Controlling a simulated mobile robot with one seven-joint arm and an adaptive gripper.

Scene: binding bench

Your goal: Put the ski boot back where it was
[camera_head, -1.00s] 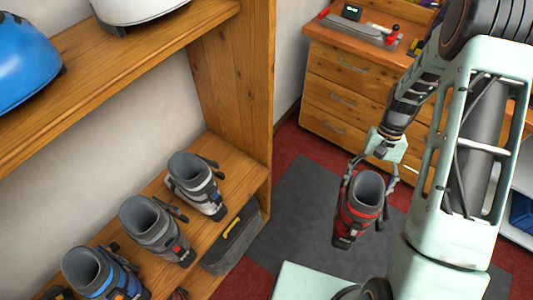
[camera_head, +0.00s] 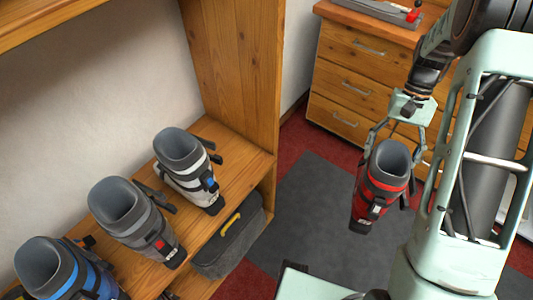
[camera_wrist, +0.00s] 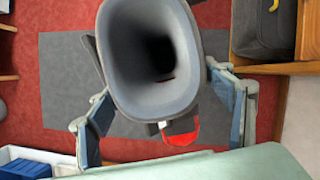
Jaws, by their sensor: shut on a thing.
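A red and black ski boot with a grey liner (camera_head: 380,185) hangs upright in my gripper (camera_head: 392,150), above the dark floor mat and right of the shelf. My gripper is shut on the boot's upper cuff. In the wrist view the open top of the boot (camera_wrist: 150,62) fills the middle, between the two fingers (camera_wrist: 165,115). On the wooden shelf (camera_head: 232,155) stand a white-grey boot (camera_head: 187,172), a grey boot (camera_head: 135,215) and a blue boot (camera_head: 62,270) in a row. The shelf's left end is out of view.
A grey bag with a yellow handle (camera_head: 230,238) lies on the level below the boots. The shelf's upright end panel (camera_head: 235,65) rises beside the boots. A wooden drawer cabinet (camera_head: 350,85) stands behind. The grey mat (camera_head: 305,215) is clear.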

